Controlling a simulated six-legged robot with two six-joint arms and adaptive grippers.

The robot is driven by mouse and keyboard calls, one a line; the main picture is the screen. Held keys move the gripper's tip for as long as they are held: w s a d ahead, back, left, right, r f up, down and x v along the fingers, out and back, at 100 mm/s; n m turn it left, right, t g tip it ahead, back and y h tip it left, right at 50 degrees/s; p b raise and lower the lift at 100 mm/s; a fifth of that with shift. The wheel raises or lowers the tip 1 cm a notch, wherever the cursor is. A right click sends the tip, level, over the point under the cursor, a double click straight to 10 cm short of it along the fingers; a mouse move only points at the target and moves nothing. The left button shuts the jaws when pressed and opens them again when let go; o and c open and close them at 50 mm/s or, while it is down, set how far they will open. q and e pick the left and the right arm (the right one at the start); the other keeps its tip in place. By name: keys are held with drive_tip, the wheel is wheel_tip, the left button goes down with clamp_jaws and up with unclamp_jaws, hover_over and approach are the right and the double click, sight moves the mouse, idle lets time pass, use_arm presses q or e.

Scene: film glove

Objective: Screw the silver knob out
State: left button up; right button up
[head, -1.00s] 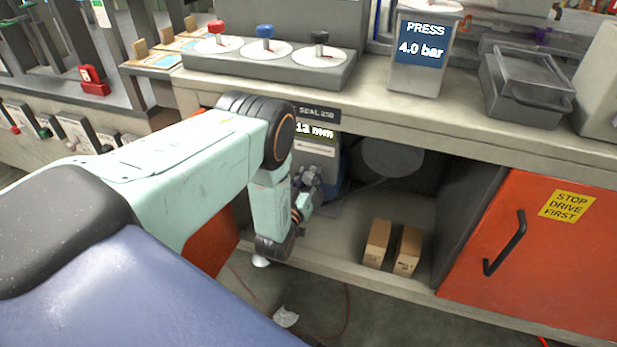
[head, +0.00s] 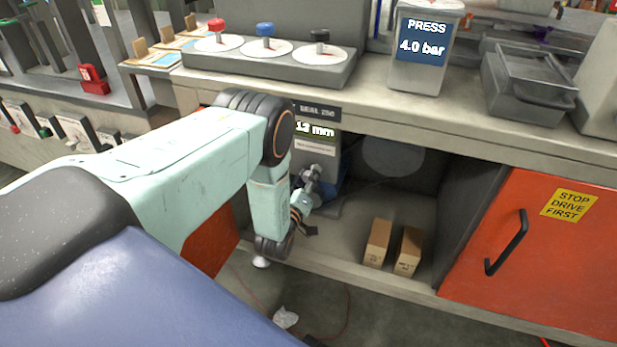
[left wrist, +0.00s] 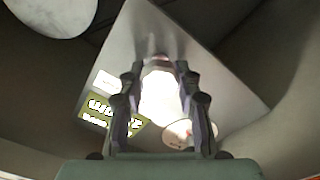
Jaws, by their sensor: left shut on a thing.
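The silver knob (left wrist: 160,98) shows bright and washed out in the left wrist view, between the two dark fingers of my left gripper (left wrist: 160,105). It sits on the face of a grey unit (left wrist: 150,30) in the open cabinet bay. The gripper is shut on it, one finger on each side. In the head view my left gripper (head: 311,180) is at the front of this unit, below its "mm" display (head: 314,130); the knob is hard to make out there. My right gripper is not in view.
Two small cardboard boxes (head: 377,243) stand on the cabinet floor, right of my gripper. The bench top (head: 400,112) overhangs the bay. An orange door (head: 560,250) with a black handle bounds the right side. A dark round disc (head: 393,158) is behind.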

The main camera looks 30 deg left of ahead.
use_arm(q)
drive_tip(key=n, duration=0.3)
drive_tip(key=n+b, duration=0.1)
drive_tip(key=n, duration=0.2)
drive_tip(key=shift+f+n, duration=0.2)
drive_tip(key=shift+n, duration=0.1)
drive_tip(key=n+b, duration=0.1)
drive_tip(key=n, duration=0.3)
drive_tip(key=shift+n+b, duration=0.3)
drive_tip(key=shift+n, duration=0.8)
drive_tip(key=o, duration=1.2)
drive_tip(key=v, duration=1.2)
drive_tip(key=shift+f, duration=0.1)
